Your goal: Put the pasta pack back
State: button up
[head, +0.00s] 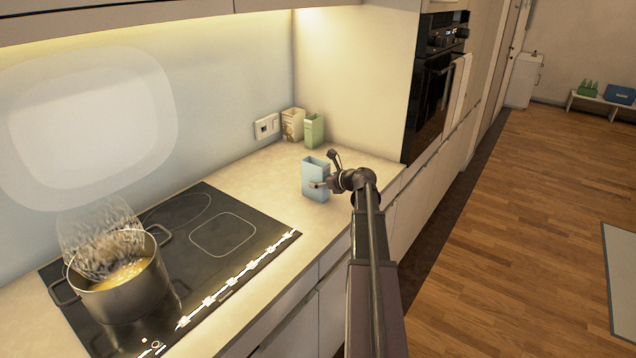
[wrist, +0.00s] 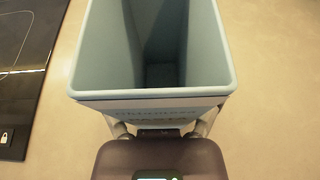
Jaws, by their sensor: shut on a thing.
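The pasta pack is a light blue, open-topped box (head: 315,180) on or just above the counter, to the right of the hob. Whether its base touches the counter I cannot tell. In the wrist view the pack (wrist: 153,95) fills the upper middle, upright, its inside dark and seemingly empty, with partly hidden lettering on the near side. My gripper (head: 318,184) is shut on the pack from its right side. In the wrist view my gripper's fingers (wrist: 160,130) reach to the pack's near side, their tips hidden beneath it.
A steaming pot (head: 120,280) stands on the black hob (head: 215,250) at left. A cream pack (head: 292,125) and a green pack (head: 314,130) stand in the back corner beside a wall socket (head: 266,126). Bare counter (head: 262,175) lies between hob and corner.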

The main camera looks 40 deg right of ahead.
jog(key=o, duration=1)
jog(key=shift+r, duration=0.1)
jog(key=shift+s+r+p, duration=0.15)
jog(key=shift+s+p, duration=0.05)
jog(key=shift+p, duration=0.15)
jog(key=p+v, duration=0.4)
jog(key=v, duration=0.7)
jog(key=shift+s, duration=0.25)
